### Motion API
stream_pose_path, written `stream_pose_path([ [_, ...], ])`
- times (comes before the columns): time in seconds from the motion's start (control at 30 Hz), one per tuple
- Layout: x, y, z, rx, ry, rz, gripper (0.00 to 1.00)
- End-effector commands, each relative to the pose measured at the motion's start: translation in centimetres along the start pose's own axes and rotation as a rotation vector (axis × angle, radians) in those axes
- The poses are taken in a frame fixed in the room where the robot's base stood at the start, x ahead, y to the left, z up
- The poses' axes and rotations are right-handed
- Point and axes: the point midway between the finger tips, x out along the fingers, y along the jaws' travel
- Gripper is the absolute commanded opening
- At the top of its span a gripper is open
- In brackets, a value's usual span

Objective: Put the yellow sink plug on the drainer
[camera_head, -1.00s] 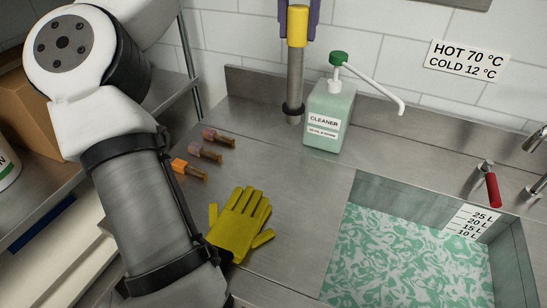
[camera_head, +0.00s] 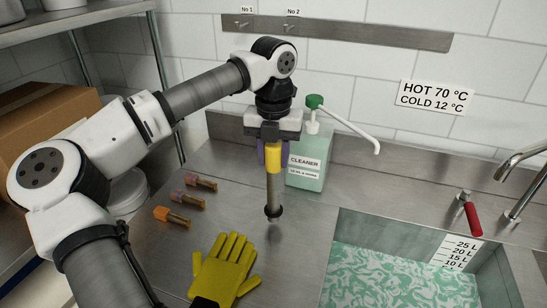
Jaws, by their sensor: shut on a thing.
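The yellow sink plug (camera_head: 273,172) is a tall metal tube with a yellow upper part and a dark ring near its lower end. It is upright over the bare steel drainer (camera_head: 310,215), left of the sink basin. Whether its lower end touches the steel or is just above it, I cannot tell. My gripper (camera_head: 273,155) is shut on the yellow part, with purple fingers on both sides. It points down from my arm, in front and to the left of the cleaner bottle.
The green cleaner bottle (camera_head: 306,164) with a long spout stands close behind the plug. The sink (camera_head: 395,280) holds green foamy water. A hook rail (camera_head: 330,31) is on the wall.

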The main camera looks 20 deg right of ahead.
Motion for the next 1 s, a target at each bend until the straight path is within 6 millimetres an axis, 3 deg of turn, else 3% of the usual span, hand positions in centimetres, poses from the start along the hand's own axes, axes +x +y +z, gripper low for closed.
stream_pose_path([
  [0.13, 1.6, -0.1, -0.1, 0.002, 0.0, -0.002, 0.0],
  [0.47, 2.1, 0.0, 0.0, 0.0, 0.0, 0.0, 0.0],
  [0.5, 2.1, 0.0, 0.0, 0.0, 0.0, 0.0, 0.36],
  [0.63, 2.0, 0.0, 0.0, 0.0, 0.0, 0.0, 0.54],
  [1.0, 1.6, 0.0, 0.0, 0.0, 0.0, 0.0, 0.56],
])
